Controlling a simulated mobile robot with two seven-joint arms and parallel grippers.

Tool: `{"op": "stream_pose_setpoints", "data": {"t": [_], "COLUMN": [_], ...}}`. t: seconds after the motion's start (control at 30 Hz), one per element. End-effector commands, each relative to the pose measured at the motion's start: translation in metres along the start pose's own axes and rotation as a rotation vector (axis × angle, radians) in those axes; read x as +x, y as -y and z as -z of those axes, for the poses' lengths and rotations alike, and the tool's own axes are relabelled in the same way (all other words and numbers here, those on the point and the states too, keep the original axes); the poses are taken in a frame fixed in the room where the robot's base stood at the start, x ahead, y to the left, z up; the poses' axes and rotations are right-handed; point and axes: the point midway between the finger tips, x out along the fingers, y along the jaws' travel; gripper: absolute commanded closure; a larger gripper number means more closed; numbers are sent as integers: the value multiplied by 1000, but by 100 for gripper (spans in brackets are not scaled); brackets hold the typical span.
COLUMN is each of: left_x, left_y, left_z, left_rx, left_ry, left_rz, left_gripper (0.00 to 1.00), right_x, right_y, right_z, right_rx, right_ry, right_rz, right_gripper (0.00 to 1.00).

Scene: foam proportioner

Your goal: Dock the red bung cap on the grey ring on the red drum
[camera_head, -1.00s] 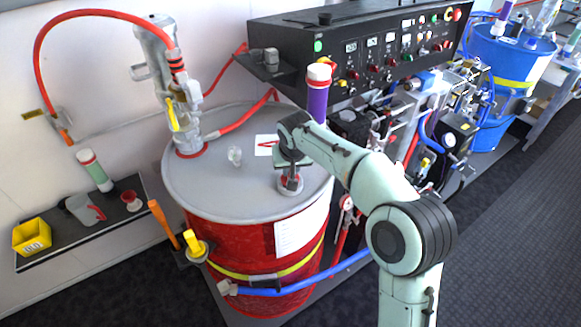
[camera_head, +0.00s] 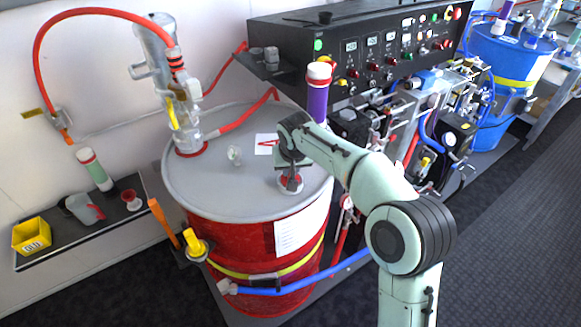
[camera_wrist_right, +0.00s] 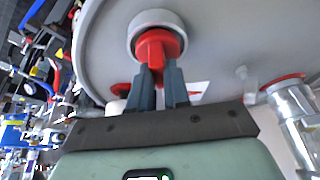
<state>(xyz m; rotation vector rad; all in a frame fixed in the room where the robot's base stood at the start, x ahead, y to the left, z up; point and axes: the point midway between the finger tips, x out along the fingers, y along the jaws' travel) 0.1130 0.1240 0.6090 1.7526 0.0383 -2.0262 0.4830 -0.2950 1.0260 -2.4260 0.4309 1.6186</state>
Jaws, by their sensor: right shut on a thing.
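The red drum (camera_head: 245,238) stands in the middle of the head view with a grey lid (camera_head: 225,190). The grey ring (camera_head: 290,185) sits on the lid near its right front side; it also shows in the right wrist view (camera_wrist_right: 153,17). The red bung cap (camera_wrist_right: 157,46) is between the fingers of my right gripper (camera_wrist_right: 160,78), which is shut on it. The cap is at the ring's opening; its lower part is hidden, so I cannot tell how deep it sits. In the head view my right gripper (camera_head: 290,168) points down over the ring. My left gripper is not in view.
A pump (camera_head: 182,110) with a red hose rises from the lid's back left. A small clear fitting (camera_head: 235,155) lies on the lid. A black control panel (camera_head: 370,55) stands behind the drum. A shelf (camera_head: 85,228) at left holds a yellow bin (camera_head: 32,236).

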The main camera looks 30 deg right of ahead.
Motion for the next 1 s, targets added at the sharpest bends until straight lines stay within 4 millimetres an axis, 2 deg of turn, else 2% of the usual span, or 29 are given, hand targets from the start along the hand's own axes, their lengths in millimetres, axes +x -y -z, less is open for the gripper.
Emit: {"op": "stream_pose_setpoints", "data": {"t": [0.3, 0.33, 0.37, 0.67, 1.0], "left_x": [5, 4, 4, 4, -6], "left_y": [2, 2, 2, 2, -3], "left_z": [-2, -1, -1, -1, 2], "left_rx": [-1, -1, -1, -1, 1], "left_ry": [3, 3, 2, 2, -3], "left_rz": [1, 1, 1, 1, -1], "left_gripper": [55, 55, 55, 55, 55], "right_x": [7, 6, 6, 5, -21], "right_y": [0, 0, 0, 0, 0], "right_z": [-3, -3, -2, -2, -2], "right_rx": [0, 1, 1, 0, 0], "right_ry": [0, 0, 0, 0, -1], "right_rz": [0, 0, 0, 0, 0], "right_gripper": [100, 77, 73, 73, 73]}}
